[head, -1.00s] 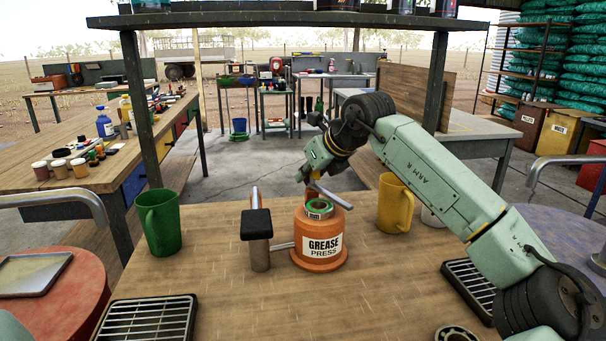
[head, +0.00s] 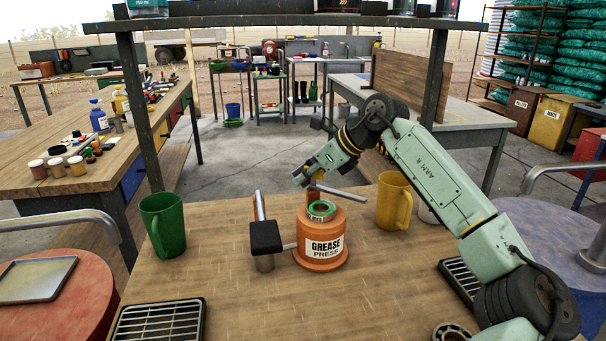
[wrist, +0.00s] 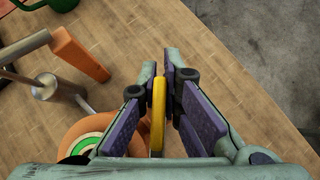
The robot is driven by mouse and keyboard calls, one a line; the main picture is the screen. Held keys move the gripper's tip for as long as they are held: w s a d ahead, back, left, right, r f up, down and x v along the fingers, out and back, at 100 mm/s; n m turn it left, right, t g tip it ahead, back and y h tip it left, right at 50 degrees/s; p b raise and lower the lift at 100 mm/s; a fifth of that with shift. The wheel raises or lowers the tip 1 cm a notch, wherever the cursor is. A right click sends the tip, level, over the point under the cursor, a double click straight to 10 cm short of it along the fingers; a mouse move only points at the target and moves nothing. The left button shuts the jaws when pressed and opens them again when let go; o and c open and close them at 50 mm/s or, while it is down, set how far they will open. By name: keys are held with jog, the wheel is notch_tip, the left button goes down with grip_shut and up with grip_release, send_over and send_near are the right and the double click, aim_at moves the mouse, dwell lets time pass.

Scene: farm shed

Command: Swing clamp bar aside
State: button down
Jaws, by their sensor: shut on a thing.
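The orange grease press (head: 322,243) stands on the wooden bench with a green ring (head: 321,209) on top. A grey bar (head: 345,195) slants over it, its left end by my gripper. My gripper (head: 312,182) is above the press, behind its top. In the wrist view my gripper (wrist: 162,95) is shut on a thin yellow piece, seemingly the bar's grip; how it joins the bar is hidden. The press's orange top (wrist: 75,140) is partly covered by my fingers.
A green mug (head: 163,225) stands left and a yellow mug (head: 392,202) right of the press. Dark grilles (head: 160,320) lie near the front. A shelf (head: 290,18) on posts spans above the bench. Bare bench top lies in front of the press.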

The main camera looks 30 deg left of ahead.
jog(key=c, duration=1.7)
grip_release()
jog(key=shift+s, duration=0.1)
jog(key=shift+r, duration=0.1)
jog(key=v, duration=1.2)
jog(key=shift+c, duration=0.5)
